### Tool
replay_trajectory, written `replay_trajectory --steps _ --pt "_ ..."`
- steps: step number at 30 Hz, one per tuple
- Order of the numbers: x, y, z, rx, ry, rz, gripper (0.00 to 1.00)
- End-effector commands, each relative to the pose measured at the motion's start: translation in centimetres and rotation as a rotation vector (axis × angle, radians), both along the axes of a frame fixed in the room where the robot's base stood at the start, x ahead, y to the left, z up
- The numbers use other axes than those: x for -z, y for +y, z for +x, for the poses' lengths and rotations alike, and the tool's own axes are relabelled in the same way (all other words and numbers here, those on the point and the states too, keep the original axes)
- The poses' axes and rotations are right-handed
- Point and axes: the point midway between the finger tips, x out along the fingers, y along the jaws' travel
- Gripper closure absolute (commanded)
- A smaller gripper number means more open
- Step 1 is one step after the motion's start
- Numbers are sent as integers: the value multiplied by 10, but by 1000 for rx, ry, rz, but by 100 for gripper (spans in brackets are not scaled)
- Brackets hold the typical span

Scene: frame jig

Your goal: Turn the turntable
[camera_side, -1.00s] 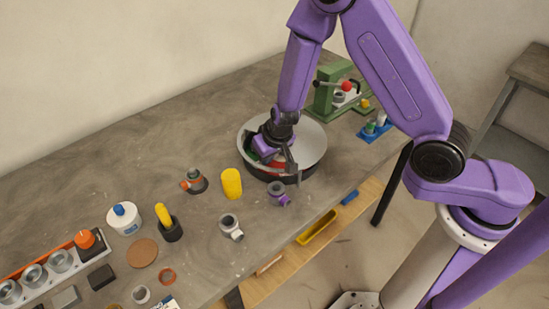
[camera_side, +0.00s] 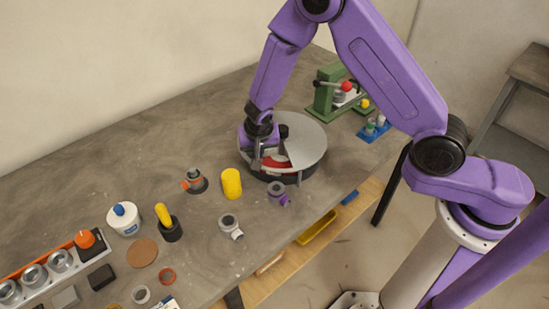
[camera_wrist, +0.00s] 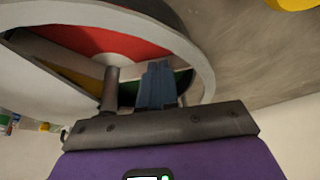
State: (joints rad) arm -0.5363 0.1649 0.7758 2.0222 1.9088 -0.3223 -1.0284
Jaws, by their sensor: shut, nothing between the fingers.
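The turntable (camera_side: 308,143) is a round grey disc on a dark base at the middle of the bench in the side view. A cutaway in its cover shows a red sector (camera_side: 275,160). The wrist view shows its pale rim (camera_wrist: 203,62) with red, yellow and green sectors inside. A grey post (camera_wrist: 110,88) stands there, just left of my fingers. My gripper (camera_side: 256,166) is at the turntable's left edge, pointing down. In the wrist view its blue fingers (camera_wrist: 157,80) are together with nothing between them. I cannot tell whether they touch the post.
A yellow cylinder (camera_side: 231,183) stands close to the left of the turntable. A grey and purple fitting (camera_side: 277,193) lies in front of it. A green press (camera_side: 328,95) stands behind to the right. The bench behind and left of the turntable is clear.

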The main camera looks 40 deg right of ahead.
Motion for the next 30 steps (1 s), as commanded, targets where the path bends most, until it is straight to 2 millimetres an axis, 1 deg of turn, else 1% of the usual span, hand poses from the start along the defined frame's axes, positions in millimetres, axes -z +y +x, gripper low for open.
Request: replay_trajectory --steps 3,16,30 --pt "0 -1 6 71 0 0 100" --pt "0 -10 25 68 0 2 100" --pt "0 -15 32 67 -1 1 100"
